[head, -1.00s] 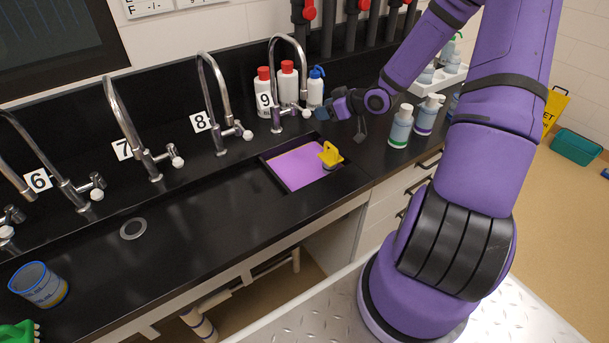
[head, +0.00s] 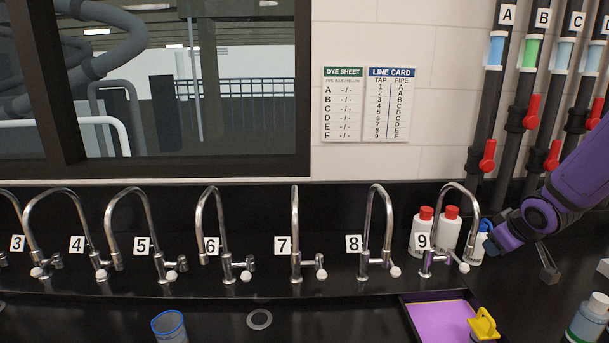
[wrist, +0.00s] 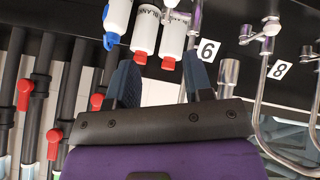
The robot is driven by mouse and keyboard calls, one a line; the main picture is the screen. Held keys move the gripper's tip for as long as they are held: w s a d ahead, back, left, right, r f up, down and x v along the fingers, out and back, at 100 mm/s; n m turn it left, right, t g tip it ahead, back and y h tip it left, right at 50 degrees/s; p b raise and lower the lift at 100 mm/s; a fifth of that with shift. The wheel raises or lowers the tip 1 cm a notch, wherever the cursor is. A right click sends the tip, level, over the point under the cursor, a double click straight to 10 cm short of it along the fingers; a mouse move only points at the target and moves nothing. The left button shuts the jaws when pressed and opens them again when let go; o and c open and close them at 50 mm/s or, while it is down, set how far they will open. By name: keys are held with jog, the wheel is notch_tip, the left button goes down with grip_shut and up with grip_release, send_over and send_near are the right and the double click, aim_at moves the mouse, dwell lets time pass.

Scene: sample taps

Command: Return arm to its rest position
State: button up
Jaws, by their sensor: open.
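My gripper (wrist: 160,85) is open and empty in the wrist view, its two dark blue fingers spread apart. In the head view my purple arm (head: 575,185) reaches in from the right, and the gripper's dark blue tip (head: 490,243) is just right of tap 9 (head: 443,225), overlapping a blue-capped white bottle (head: 478,250) in the picture. Whether it touches the bottle I cannot tell. In the wrist view the blue-capped bottle (wrist: 116,22) and red-capped bottles (wrist: 147,30) lie beyond the fingers.
Numbered taps line the black counter. A purple-bottomed tray (head: 437,318) with a yellow-handled item (head: 484,325) lies below tap 9. A blue-rimmed cup (head: 170,327) stands front left. A green-banded bottle (head: 590,318) is at right. Pipes with red valves (head: 488,155) rise behind my arm.

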jog(key=s+a+r+m, duration=0.1)
jog(key=s+a+r, duration=0.4)
jog(key=s, duration=0.4)
jog(key=s+a+r+m+g, duration=0.1)
jog(key=s+a+r, duration=0.3)
jog(key=s+r, duration=0.3)
jog(key=s+a+r+m+g+y, duration=0.1)
jog(key=s+a+r, duration=0.4)
jog(key=s, duration=0.6)
jog(key=shift+a+r+m, duration=0.35)
jog(key=shift+r+m, duration=0.2)
jog(key=shift+m, duration=0.05)
